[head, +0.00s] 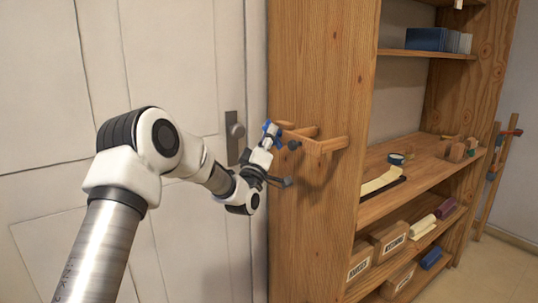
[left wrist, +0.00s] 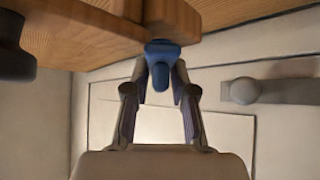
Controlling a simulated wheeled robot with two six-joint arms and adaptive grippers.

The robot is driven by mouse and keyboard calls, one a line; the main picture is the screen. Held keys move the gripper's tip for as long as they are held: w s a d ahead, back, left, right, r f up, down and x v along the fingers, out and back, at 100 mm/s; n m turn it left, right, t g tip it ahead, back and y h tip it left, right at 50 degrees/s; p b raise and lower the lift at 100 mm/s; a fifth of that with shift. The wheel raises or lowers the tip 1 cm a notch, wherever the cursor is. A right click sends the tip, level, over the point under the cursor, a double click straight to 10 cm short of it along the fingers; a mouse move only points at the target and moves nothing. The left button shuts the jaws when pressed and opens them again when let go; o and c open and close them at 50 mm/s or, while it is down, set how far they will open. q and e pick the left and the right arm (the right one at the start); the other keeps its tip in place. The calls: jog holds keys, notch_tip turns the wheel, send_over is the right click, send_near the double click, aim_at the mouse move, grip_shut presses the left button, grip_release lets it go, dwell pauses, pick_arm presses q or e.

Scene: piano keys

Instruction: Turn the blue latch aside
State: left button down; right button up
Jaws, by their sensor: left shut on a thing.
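The blue latch (head: 271,129) is at the left end of a wooden peg frame (head: 318,142) on the side of the wooden shelf unit. My left gripper (head: 268,138) is at the latch. In the left wrist view the latch (left wrist: 161,58) hangs below a wooden block (left wrist: 172,18), and its lower tab lies between the fingertips of my left gripper (left wrist: 160,85). The gripper is shut on this tab. The fingers partly hide the sides of the latch. My right gripper is not in view.
A white door with a grey handle (head: 235,130) stands left of the shelf; the handle also shows in the left wrist view (left wrist: 245,90). A dark round knob (head: 294,145) is close to the gripper. The shelves hold boxes (head: 388,240) and tape (head: 397,158).

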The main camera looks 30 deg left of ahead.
pick_arm(q)
jog(key=m+t+h+b, duration=0.1)
jog(key=m+h, duration=0.1)
jog(key=m+t+h+b, duration=0.1)
jog(key=m+h+b, duration=0.1)
jog(key=m, duration=0.1)
jog(key=m+h+b, duration=0.2)
jog(key=m, duration=0.1)
jog(key=shift+f+t, duration=0.4)
jog(key=m+h+b, duration=0.1)
jog(key=m+h, duration=0.4)
jog(key=shift+r+b, duration=0.2)
jog(key=shift+b, duration=0.15)
jog(key=shift+r+m+g+h+b, duration=0.1)
jog(key=shift+m+g+h+b, duration=0.45)
jog(key=shift+m+h, duration=1.55)
jog(key=shift+m+g, duration=0.25)
jog(key=shift+m, duration=0.15)
jog(key=c, duration=1.2)
grip_release()
